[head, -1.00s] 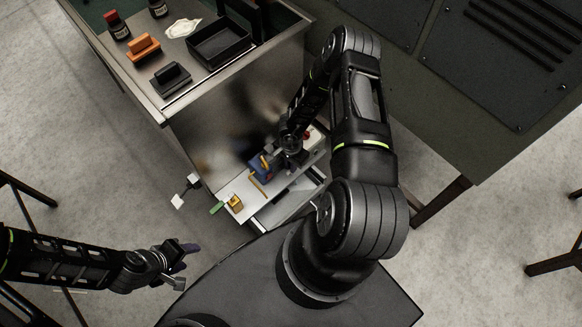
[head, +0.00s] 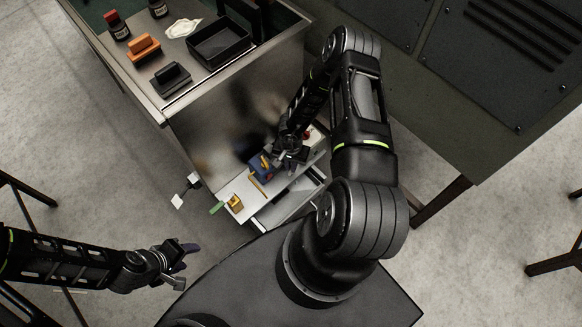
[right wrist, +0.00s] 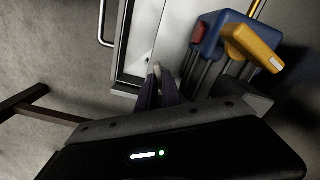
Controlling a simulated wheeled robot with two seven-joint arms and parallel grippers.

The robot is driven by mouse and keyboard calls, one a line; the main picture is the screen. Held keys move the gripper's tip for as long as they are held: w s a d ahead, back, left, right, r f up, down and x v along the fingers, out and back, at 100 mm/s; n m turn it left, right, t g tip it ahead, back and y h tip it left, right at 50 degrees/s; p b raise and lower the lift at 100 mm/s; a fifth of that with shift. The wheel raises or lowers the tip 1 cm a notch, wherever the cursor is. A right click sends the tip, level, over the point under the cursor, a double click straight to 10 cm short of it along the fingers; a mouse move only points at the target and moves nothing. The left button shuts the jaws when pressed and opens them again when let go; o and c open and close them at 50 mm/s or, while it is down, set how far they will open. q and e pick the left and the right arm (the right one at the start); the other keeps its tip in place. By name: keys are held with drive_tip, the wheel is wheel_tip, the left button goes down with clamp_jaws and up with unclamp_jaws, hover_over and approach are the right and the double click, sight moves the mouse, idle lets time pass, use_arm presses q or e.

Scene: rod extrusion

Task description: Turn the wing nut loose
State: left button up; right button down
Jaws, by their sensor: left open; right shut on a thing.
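My right gripper (right wrist: 158,78) is shut at the bench-top device; in the head view (head: 290,152) it reaches down over it from above. The small part between its fingertips, which I take for the wing nut, is mostly hidden by the fingers and too small to make out. A blue block (right wrist: 222,38) with a yellow lever (right wrist: 252,47) stands beside the fingers; the blue block also shows in the head view (head: 260,166). My left gripper (head: 183,263) is open and empty, over the floor at the lower left.
The pale device plate (head: 240,187) carries a yellow block (head: 235,202) at its near end, with a green piece beside it. A red knob (head: 307,134) is at the far end. A bench with a black tray (head: 220,44) stands behind.

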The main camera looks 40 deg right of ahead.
drive_tip(key=shift+n, duration=1)
drive_tip(key=shift+n, duration=1)
drive_tip(key=c, duration=1.4)
unclamp_jaws()
drive_tip(key=shift+c, duration=0.2)
